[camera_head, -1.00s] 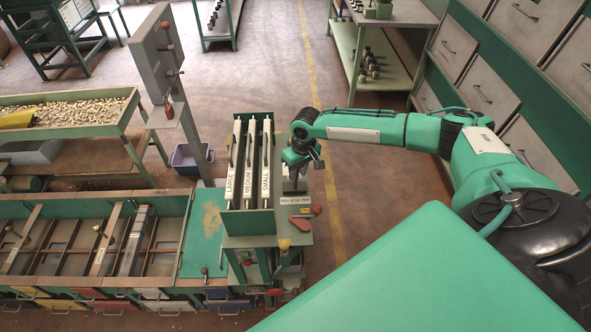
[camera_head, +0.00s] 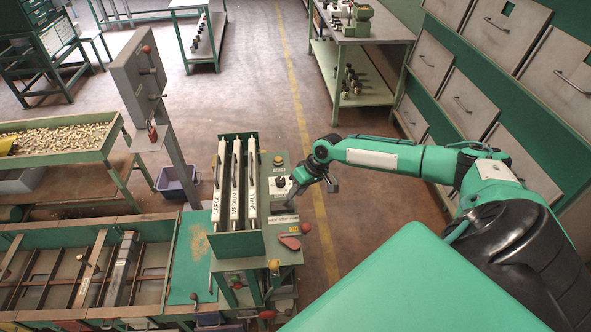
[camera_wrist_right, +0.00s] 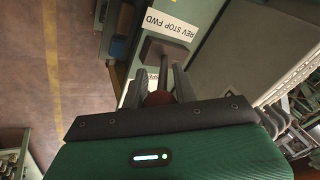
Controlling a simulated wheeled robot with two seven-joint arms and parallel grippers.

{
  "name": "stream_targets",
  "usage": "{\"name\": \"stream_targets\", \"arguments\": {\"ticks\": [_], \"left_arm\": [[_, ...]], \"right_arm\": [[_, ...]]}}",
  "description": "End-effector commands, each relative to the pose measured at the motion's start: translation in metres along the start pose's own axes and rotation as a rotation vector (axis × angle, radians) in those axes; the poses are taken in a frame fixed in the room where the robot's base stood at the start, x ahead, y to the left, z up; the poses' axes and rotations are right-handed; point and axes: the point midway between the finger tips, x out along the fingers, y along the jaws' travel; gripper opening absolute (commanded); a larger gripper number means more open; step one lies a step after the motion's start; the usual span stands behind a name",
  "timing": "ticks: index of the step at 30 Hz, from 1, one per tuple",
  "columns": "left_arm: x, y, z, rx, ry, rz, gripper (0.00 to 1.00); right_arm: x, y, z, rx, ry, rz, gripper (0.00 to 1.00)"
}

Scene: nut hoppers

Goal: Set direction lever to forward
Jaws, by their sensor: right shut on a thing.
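The direction lever stands on the control panel to the right of the hoppers. Its "REV STOP FWD" label (camera_head: 283,219) lies in front of it and also shows in the wrist view (camera_wrist_right: 172,24). My right gripper (camera_head: 297,196) is over the right side of this panel, shut on the lever. In the wrist view the lever's red knob (camera_wrist_right: 158,98) sits between my right gripper's fingers (camera_wrist_right: 159,88), with the grey slotted base just beyond. The lever's shaft is mostly hidden in the head view, so its exact setting is hard to tell. My left gripper is out of view.
A black dial (camera_head: 281,182), yellow button (camera_head: 279,161) and red-brown lever (camera_head: 290,243) are close to my gripper. Drawer cabinets (camera_head: 470,95) line the right; open floor lies between.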

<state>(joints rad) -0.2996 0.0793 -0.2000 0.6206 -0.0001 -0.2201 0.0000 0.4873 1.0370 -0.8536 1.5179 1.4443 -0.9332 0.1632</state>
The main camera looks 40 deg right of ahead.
Motion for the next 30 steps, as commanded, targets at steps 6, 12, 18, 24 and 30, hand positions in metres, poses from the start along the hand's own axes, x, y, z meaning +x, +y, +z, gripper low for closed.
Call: {"name": "stream_targets", "arguments": {"ticks": [6, 12, 18, 24, 30], "left_arm": [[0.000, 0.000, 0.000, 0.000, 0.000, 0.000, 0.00], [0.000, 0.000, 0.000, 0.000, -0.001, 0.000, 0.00], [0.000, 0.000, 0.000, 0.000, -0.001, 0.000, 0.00], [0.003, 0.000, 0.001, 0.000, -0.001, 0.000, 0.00], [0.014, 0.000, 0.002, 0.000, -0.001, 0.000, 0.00]], "right_arm": [[0.000, 0.002, 0.001, 0.001, -0.002, 0.004, 0.00], [0.000, 0.002, 0.001, 0.001, -0.002, 0.004, 0.48], [0.000, 0.001, 0.001, 0.000, -0.002, 0.002, 0.48], [-0.005, 0.001, 0.001, 0.000, -0.002, 0.002, 0.48], [-0.035, 0.003, 0.001, -0.002, -0.001, 0.004, 0.48]]}}
